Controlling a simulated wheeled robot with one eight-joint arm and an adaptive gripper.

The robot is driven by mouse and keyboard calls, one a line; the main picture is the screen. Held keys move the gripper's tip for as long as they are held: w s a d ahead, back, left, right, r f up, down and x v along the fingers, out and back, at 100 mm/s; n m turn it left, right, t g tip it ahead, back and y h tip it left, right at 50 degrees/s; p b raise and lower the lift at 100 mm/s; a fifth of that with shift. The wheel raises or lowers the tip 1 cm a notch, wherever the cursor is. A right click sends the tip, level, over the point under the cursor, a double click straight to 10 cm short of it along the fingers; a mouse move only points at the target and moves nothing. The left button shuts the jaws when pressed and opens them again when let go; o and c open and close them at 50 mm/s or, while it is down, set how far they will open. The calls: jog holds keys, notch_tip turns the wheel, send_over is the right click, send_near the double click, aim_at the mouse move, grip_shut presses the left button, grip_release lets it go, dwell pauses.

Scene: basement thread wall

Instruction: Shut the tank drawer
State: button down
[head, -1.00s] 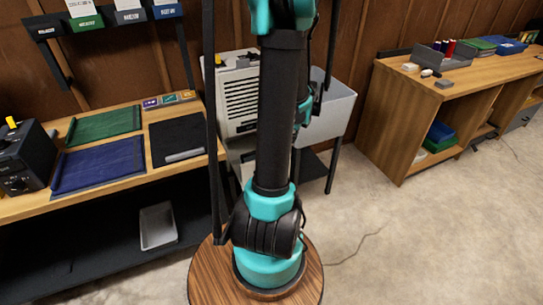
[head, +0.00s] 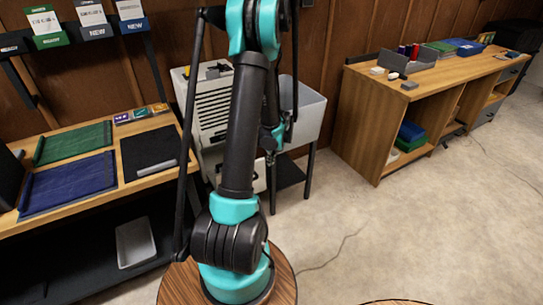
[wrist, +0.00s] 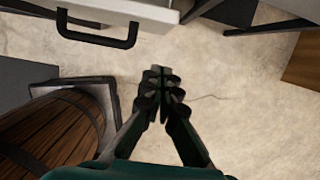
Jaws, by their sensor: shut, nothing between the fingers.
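The white dehumidifier (head: 208,110) with dark louvres stands against the wood wall in the head view, partly hidden by my arm. Its pale tank drawer (head: 259,178) shows low down beside my arm and seems to stick out from the body; how far is hard to tell. In the wrist view the drawer front (wrist: 150,12) is at the top, with a black bar handle (wrist: 98,39) on it. My gripper (wrist: 160,70) is shut and empty over bare floor, below and right of the handle, apart from it. In the head view my gripper is mostly hidden behind the arm.
A grey sink (head: 303,112) on dark legs stands right of the dehumidifier. A workbench (head: 165,175) with green, blue and black mats is at left. A wooden shelf bench (head: 360,120) is at right. Concrete floor (head: 400,230) is open, with a thin cable on it.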

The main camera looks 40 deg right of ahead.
jog(key=shift+w+d+f, duration=0.2)
jog(key=shift+w+f, duration=0.3)
jog(key=shift+w, duration=0.25)
jog(key=shift+w+d+f, duration=0.15)
jog(key=shift+w+f, duration=0.3)
jog(key=shift+w, duration=0.35)
jog(key=shift+w+d+f, duration=0.2)
jog(key=shift+w+f, duration=0.3)
jog(key=shift+w, duration=0.25)
